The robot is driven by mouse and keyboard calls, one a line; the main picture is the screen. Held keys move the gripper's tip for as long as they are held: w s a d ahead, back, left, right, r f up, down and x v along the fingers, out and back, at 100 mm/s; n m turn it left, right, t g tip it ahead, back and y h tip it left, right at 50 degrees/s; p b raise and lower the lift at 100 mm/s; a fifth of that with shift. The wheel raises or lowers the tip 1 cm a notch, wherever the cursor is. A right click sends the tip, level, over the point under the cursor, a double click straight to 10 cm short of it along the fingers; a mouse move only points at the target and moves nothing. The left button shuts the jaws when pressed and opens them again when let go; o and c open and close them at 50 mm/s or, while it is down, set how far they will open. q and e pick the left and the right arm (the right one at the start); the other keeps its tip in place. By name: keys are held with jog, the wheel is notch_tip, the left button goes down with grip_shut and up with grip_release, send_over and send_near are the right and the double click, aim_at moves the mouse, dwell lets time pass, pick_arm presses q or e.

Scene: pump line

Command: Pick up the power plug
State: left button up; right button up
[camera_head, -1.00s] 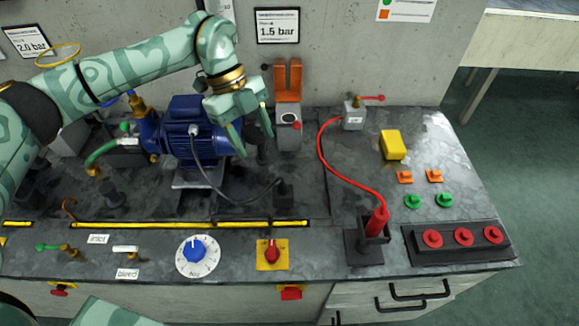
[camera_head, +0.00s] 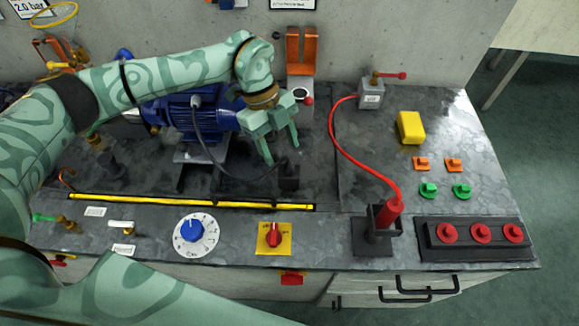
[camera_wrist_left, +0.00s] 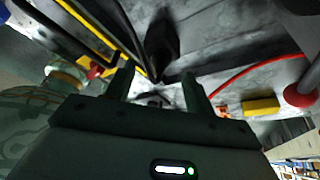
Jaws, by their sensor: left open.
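The power plug (camera_head: 288,173) looks like the small black block at the end of the black cable (camera_head: 215,163) that runs from the blue motor. It stands upright on a dark base on the bench. My left gripper (camera_head: 281,154) is open and empty, with its fingertips just above and behind the plug in the head view. In the left wrist view a dark upright shape (camera_wrist_left: 162,45), probably the plug, lies beyond the open fingers (camera_wrist_left: 156,84). I cannot tell whether the fingers touch it. My right gripper is not in view.
The blue motor (camera_head: 188,120) stands left of my gripper. A red cable (camera_head: 345,150) curves to a red handle (camera_head: 390,212) in a black holder on the right. A yellow strip (camera_head: 190,202) and a red rotary switch (camera_head: 273,238) lie in front. Orange clips (camera_head: 300,45) stand behind.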

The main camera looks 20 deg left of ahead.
aim_at(287, 162)
pick_arm(q)
jog(key=b+x, duration=0.1)
jog(key=x, duration=0.3)
jog(key=shift+w+d+f, duration=0.1)
jog(key=shift+d+f, duration=0.1)
jog(key=shift+r, duration=0.1)
jog(key=c, duration=1.1)
jog(key=shift+o, duration=0.2)
